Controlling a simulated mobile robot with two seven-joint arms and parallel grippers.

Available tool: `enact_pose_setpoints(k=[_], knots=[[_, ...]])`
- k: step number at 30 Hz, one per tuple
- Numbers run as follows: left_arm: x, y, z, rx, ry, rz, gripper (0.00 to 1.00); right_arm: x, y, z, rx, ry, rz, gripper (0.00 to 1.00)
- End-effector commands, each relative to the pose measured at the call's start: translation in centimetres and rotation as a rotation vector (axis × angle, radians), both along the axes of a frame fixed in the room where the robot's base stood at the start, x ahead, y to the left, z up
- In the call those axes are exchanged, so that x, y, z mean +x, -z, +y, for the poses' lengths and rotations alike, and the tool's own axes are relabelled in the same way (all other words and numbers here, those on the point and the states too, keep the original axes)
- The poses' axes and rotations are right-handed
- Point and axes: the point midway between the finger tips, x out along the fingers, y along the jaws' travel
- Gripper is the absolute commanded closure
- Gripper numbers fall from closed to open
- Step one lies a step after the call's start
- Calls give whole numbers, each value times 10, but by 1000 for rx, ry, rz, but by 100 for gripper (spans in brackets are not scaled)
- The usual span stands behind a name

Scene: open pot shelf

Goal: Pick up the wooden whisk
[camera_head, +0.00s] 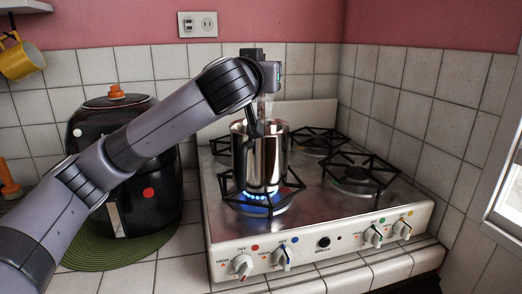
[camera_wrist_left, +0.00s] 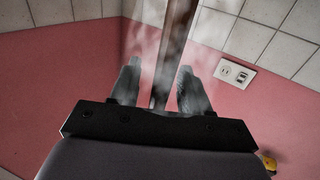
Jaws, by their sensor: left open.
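The wooden whisk's brown handle (camera_wrist_left: 176,40) shows in the left wrist view, running down the picture between the two fingers. Its far end is out of that view. My left gripper (camera_wrist_left: 160,68) is open, with one finger on each side of the handle and gaps visible beside it. In the head view my left gripper (camera_head: 264,100) is just above the shiny metal pot (camera_head: 262,160), which stands on the front left burner over a blue flame. The whisk is hard to make out there, among the gripper and steam. My right gripper is not in view.
The white stove (camera_head: 330,232) has other empty burners. A dark round appliance (camera_head: 140,195) stands on a green mat (camera_head: 105,257) to the left, beneath my left arm. A yellow mug (camera_head: 20,60) hangs at upper left. Tiled walls (camera_head: 395,100) close off the back and right.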

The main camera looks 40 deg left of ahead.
Motion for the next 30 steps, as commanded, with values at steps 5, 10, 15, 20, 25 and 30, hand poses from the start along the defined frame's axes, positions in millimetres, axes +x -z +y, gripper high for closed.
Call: enact_pose_setpoints(k=[5,10,15,20,25,30], knots=[[0,0,0,0,0,0,89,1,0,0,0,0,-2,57],[0,0,0,0,0,-1,100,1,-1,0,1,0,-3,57],[0,-1,0,-1,0,-1,100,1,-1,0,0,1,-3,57],[0,-8,0,-2,-1,-4,100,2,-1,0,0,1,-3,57],[-1,-31,-1,-5,1,-5,100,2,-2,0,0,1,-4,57],[-1,-75,-1,-6,2,-7,100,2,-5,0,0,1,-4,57]])
